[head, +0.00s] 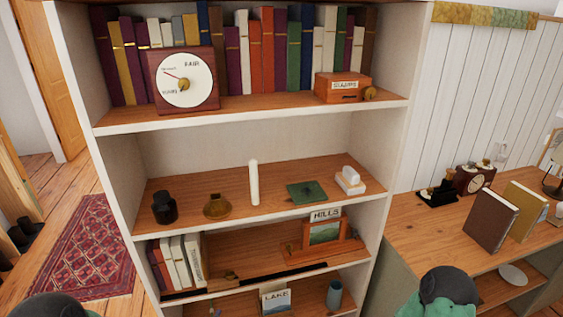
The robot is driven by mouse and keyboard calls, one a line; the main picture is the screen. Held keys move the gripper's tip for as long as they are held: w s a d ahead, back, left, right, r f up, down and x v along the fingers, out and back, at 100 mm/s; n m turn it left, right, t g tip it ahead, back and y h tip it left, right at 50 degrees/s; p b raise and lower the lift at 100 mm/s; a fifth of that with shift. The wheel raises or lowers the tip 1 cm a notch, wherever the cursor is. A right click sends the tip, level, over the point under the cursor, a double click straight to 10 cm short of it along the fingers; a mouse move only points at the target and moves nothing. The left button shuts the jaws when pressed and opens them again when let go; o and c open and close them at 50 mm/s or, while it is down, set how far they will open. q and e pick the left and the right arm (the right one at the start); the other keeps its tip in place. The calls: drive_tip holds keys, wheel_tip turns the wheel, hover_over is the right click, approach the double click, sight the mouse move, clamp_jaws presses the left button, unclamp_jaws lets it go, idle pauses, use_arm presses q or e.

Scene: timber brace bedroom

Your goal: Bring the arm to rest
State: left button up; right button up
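Neither of my grippers shows in the head view. Only rounded dark and green parts, which look like my own arms, show at the bottom left and bottom right edges. The hands are out of frame, so I cannot see whether they hold anything. In front of me stands a white bookcase (405,130) with wooden shelves. No arm reaches into its visible shelves.
A dial instrument (188,80) and stamps box (343,88) stand before books on the upper shelf. Below are a dark bottle (164,207), white candle (254,182) and green cloth (307,192). A desk (425,235) with books (492,220) is at right.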

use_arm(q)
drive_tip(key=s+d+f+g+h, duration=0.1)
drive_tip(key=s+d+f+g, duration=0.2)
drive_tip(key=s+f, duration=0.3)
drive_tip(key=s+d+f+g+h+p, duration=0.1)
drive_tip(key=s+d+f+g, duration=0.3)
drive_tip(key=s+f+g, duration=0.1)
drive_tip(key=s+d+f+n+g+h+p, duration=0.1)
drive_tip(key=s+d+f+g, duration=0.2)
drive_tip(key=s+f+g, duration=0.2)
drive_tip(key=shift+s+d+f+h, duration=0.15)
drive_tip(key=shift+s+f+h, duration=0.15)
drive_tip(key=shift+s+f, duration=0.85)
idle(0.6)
